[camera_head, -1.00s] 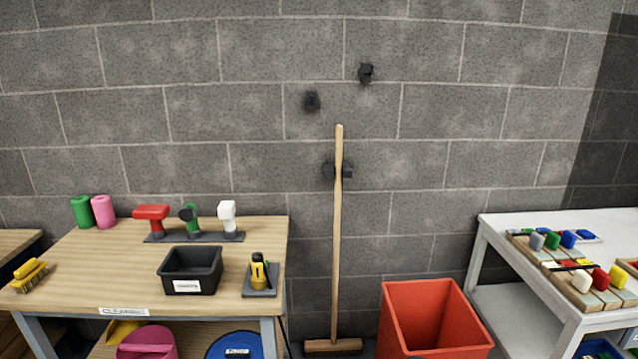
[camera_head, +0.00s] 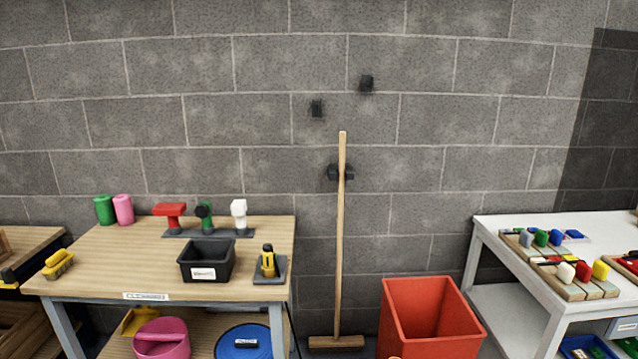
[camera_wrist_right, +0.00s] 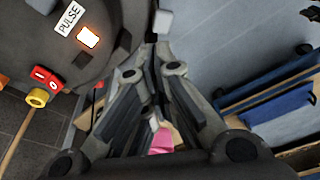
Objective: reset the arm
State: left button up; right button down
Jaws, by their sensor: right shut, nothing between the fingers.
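My right gripper (camera_wrist_right: 152,80) shows in the right wrist view, its dark fingers close together and with nothing held. Part of my own body with a PULSE label fills the upper left of that view. Neither gripper nor arm shows in the head view, and my left gripper is in no view.
A wooden workbench (camera_head: 120,274) at left holds a black bin (camera_head: 207,261) and several tools. A broom (camera_head: 341,230) leans upright against the block wall. A red-orange bin (camera_head: 428,318) stands right of it. A white table (camera_head: 590,231) with brushes is at right.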

jog(key=s+a+r+m+t+y, duration=0.1)
jog(key=s+a+r+m+y, duration=0.2)
jog(key=s+a, duration=0.6)
jog(key=s+d+r+m+t+h, duration=0.1)
jog(key=s+d+r+m+h, duration=0.25)
jog(key=s+d, duration=0.45)
jog(key=s+d+r+m+t+h, duration=0.15)
jog(key=s+d+m, duration=0.25)
jog(key=d, duration=0.7)
notch_tip(320, 180, down, 27)
jog(key=s+g, duration=0.2)
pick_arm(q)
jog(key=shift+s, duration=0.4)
pick_arm(e)
jog(key=s+d+f+g, duration=0.1)
jog(key=s+d+f, duration=0.1)
jog(key=s+f, duration=1.3)
jog(key=shift+s+d+f, duration=0.2)
jog(key=shift+s+d, duration=0.2)
jog(key=shift+s, duration=0.25)
